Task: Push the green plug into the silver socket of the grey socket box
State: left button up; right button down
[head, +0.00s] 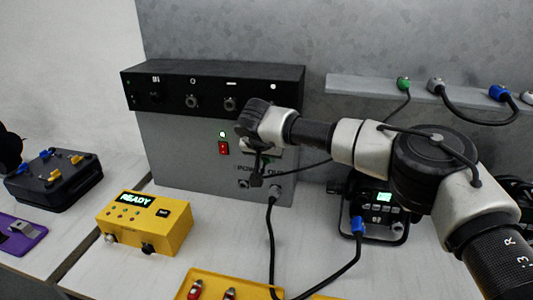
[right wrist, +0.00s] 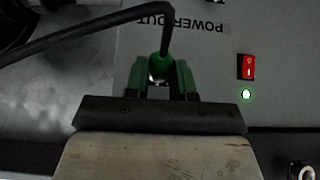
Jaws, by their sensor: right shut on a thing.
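The grey socket box (head: 175,150) stands against the back wall, with a black panel (head: 215,85) along its top. A socket with a silver ring (head: 192,101) shows on the panel, and part of a silver socket (right wrist: 303,172) shows at the lower right of the right wrist view. My right gripper (head: 258,158) is in front of the box's face, below the panel. In the right wrist view its jaws (right wrist: 160,85) are shut on the green plug (right wrist: 160,66), whose black cable bends away. The plug is mostly hidden in the head view. My left gripper is not in view.
A yellow READY box (head: 145,222) stands in front. A red switch (head: 223,148) is on the grey face, near a black cable (head: 272,225) plugged in low. A shelf (head: 360,84) at the right holds coloured plugs. A black device (head: 380,205) stands below my right arm.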

jog(key=shift+w+d, duration=0.15)
jog(key=shift+w, duration=0.5)
dwell(0.3)
jog(key=c, duration=0.9)
grip_release()
jog(key=shift+o, duration=0.2)
